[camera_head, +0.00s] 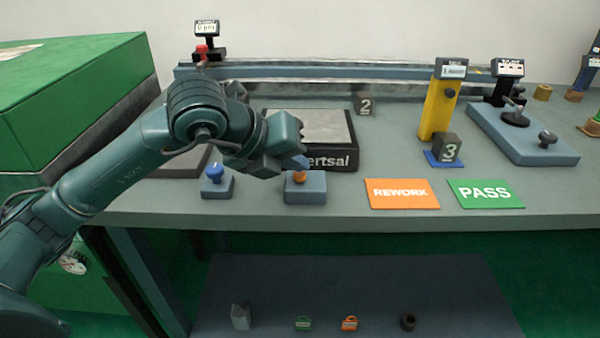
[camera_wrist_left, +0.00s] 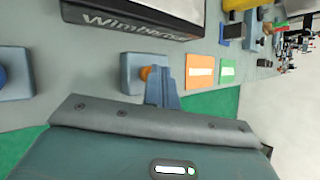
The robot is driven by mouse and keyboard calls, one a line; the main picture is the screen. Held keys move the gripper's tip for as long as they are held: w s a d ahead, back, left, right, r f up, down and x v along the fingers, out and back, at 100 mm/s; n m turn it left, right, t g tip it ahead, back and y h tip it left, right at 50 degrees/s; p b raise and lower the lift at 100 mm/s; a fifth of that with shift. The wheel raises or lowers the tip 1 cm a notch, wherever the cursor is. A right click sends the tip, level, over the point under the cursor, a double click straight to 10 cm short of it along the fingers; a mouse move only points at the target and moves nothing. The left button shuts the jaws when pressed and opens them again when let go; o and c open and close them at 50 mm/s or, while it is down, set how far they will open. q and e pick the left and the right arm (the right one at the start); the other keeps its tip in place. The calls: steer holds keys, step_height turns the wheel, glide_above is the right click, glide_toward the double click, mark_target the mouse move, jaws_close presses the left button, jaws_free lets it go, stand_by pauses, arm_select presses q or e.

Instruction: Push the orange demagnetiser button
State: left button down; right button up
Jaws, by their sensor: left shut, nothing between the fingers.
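The orange demagnetiser button (camera_head: 299,177) sits on a small blue-grey box (camera_head: 306,192) near the front edge of the bench. My left gripper (camera_head: 301,162) is shut and empty, its fingertips just above the button in the head view. In the left wrist view the closed fingers (camera_wrist_left: 162,90) partly cover the orange button (camera_wrist_left: 146,73) on its box (camera_wrist_left: 130,75). I cannot tell whether the fingertips touch the button. My right gripper is not in view.
A similar box with a blue button (camera_head: 214,173) stands to the left. Orange REWORK (camera_head: 402,194) and green PASS (camera_head: 486,194) cards lie to the right. A lower shelf (camera_head: 360,285) holds small parts.

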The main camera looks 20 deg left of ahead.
arm_select(q)
steer(key=shift+r, duration=0.3)
step_height(320, 180, up, 6)
steer(key=p, duration=0.3)
steer(key=shift+p, duration=0.3)
stand_by(0.4)
